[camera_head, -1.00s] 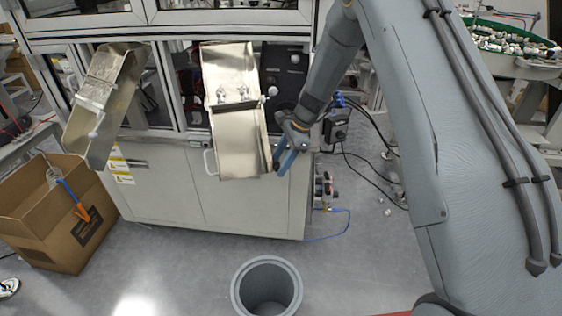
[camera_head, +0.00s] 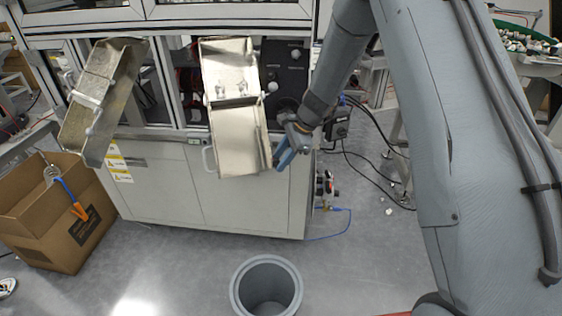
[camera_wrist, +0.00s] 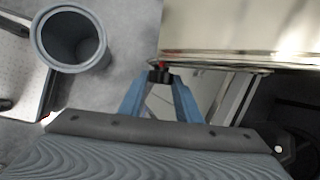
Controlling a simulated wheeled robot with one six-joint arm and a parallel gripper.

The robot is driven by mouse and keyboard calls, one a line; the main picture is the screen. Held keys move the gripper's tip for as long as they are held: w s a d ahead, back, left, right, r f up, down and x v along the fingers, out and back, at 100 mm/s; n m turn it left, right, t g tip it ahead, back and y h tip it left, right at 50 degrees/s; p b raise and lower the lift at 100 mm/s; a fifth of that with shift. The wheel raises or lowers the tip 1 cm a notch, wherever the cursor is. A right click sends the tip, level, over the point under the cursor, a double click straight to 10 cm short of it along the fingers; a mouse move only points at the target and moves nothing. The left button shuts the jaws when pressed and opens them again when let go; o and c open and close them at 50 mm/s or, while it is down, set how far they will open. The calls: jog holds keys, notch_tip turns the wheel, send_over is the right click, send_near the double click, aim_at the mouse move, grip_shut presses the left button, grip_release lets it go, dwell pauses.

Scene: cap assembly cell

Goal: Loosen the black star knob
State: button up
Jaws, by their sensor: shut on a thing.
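The black star knob (camera_wrist: 160,76) shows in the wrist view as a small dark piece with a red part above it, just under the edge of a shiny metal chute (camera_wrist: 240,28). My gripper (camera_wrist: 160,84) has its blue fingers on either side of the knob and is shut on it. In the head view my gripper (camera_head: 280,166) is at the lower right edge of the middle metal chute (camera_head: 238,150). The knob is hidden there by the fingers, and its star shape is too small to make out.
A second metal chute (camera_head: 103,90) hangs to the left on the cabinet (camera_head: 240,205). A grey bin (camera_head: 266,287) stands on the floor in front. A cardboard box (camera_head: 50,225) is at the left. Black cables and a valve unit (camera_head: 325,187) are right of the gripper.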

jog(key=shift+s+f+n+t+y+b, duration=0.15)
jog(key=shift+t+b, duration=0.55)
jog(key=shift+b, duration=1.95)
jog(key=shift+f+n+t+y+b, duration=0.25)
jog(key=shift+t+b, duration=0.45)
jog(key=shift+b, duration=1.95)
jog(key=t+b, duration=0.1)
jog(key=b, duration=0.4)
jog(key=shift+s+b, duration=0.15)
jog(key=shift+b, duration=0.15)
jog(key=shift+s+r+b, duration=0.1)
jog(key=shift+r+b, duration=0.1)
jog(key=shift+b, duration=0.9)
jog(key=o, duration=1.1)
jog(key=shift+c, duration=0.2)
jog(key=p+v, duration=0.1)
jog(key=v, duration=0.7)
jog(key=shift+f+p, duration=0.25)
jog(key=shift+p, duration=0.1)
jog(key=shift+s+d, duration=0.15)
